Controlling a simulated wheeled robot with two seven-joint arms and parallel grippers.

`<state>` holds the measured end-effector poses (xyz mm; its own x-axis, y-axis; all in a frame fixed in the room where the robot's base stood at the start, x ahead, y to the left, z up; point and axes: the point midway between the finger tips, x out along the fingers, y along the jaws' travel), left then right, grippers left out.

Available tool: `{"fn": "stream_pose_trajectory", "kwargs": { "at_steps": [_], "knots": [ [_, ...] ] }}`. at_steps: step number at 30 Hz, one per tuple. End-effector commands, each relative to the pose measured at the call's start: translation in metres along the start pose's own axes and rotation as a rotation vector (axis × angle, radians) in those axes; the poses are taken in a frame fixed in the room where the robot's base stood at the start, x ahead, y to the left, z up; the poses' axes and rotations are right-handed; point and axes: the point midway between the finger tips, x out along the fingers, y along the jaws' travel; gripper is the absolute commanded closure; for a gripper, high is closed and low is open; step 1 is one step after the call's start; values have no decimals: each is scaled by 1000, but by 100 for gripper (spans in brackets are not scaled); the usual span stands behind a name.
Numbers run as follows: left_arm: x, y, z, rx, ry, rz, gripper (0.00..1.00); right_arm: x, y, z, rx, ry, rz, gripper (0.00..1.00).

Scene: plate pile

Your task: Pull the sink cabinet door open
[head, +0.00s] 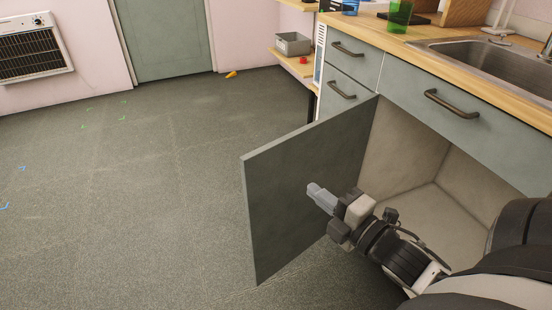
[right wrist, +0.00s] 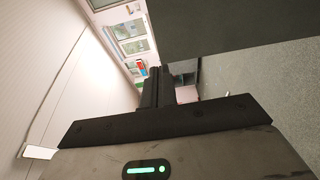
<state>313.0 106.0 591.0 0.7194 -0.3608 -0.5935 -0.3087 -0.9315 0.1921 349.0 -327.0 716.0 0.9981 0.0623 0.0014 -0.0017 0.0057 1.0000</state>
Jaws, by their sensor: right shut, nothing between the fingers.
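The sink cabinet door (head: 300,195) is a grey-green panel standing wide open in the head view, swung out to the left of the cabinet. The cabinet interior (head: 400,165) is exposed, beige and empty where it shows. My right gripper (head: 318,194) is shut and empty, in front of the door's inner face; I cannot tell whether it touches the panel. In the right wrist view the shut fingers (right wrist: 160,88) point away from the camera, and a dark grey-green panel (right wrist: 235,25), likely the door, fills the upper right. The door's handle is hidden. My left gripper is not in view.
The counter with the metal sink (head: 490,65) runs along the right, above drawers with dark handles (head: 450,104). A low shelf with a grey bin (head: 292,44) stands at the back. The floor (head: 130,200) left of the door is mostly clear.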

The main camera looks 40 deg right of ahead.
Motion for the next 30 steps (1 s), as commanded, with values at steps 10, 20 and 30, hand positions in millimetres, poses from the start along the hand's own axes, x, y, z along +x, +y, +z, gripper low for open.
{"fn": "stream_pose_trajectory", "kwargs": {
  "at_steps": [10,20,30],
  "knots": [
    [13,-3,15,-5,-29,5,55,67,0,0,1,1,6,100],
    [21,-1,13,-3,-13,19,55,122,-1,0,4,0,2,100],
    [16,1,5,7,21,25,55,135,-1,0,5,0,-2,100]
  ]
}}
